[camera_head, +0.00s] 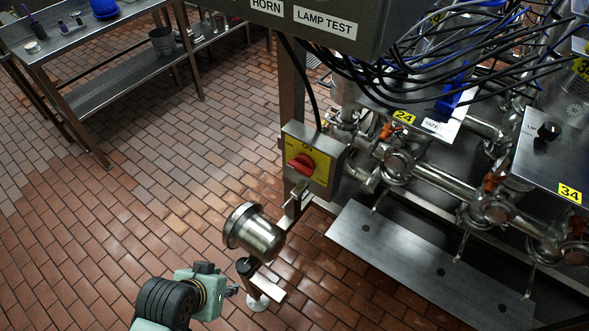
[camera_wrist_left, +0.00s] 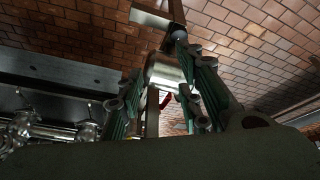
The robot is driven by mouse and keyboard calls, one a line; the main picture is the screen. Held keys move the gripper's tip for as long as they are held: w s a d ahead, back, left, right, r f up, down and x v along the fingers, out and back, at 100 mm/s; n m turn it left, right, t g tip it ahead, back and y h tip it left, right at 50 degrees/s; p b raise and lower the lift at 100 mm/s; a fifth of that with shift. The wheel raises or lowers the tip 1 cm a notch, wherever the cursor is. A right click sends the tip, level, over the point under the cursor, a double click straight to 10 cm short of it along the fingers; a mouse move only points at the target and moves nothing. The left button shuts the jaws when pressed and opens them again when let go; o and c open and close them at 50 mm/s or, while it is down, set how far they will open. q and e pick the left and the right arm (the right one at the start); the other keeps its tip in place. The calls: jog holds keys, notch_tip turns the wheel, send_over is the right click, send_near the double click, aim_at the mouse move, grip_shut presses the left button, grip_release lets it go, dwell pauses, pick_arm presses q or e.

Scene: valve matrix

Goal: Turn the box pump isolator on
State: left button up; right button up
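The isolator is a grey box (camera_head: 324,155) with a yellow face plate and a red rotary knob (camera_head: 301,163), at the centre of the head view. The knob's grip lies roughly across the plate; the lettering is too small to read surely. My left gripper (camera_head: 232,290) is at the lower left of the head view, below and left of the box and apart from it. In the left wrist view its two green fingers (camera_wrist_left: 158,70) are spread with nothing held. A small red part (camera_wrist_left: 165,101) shows between them; I cannot tell if it is the knob. My right gripper is not in view.
A steel cylindrical fixture (camera_head: 254,231) on a post stands between my left gripper and the box. Pipes and valves (camera_head: 398,165) fill the right side, above a steel plate (camera_head: 400,262). Cables hang above. A steel table (camera_head: 75,45) stands at upper left; the brick floor between is clear.

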pick_arm(q)
jog(key=w+d+r+t+h, duration=0.2)
jog(key=w+d+r+h, duration=0.15)
jog(key=d, duration=0.25)
jog(key=w+d+r+t+h, duration=0.1)
jog(key=w+d+r+h, duration=0.15)
jog(key=d+r, duration=0.3)
jog(key=n+t+h, duration=0.3)
jog(key=n+t, duration=0.4)
jog(key=n, duration=0.6)
send_near(298, 171)
jog(key=w, duration=0.2)
jog(key=x, duration=0.2)
jog(key=p+x, duration=0.1)
jog(key=x, duration=0.1)
jog(key=d+p+x, duration=0.1)
jog(key=x, duration=0.2)
jog(key=shift+s, duration=0.4)
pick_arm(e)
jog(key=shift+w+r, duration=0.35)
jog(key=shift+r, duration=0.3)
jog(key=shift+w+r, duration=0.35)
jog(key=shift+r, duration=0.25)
pick_arm(q)
jog(key=shift+c, duration=0.6)
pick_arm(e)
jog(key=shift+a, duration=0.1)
pick_arm(q)
grip_shut()
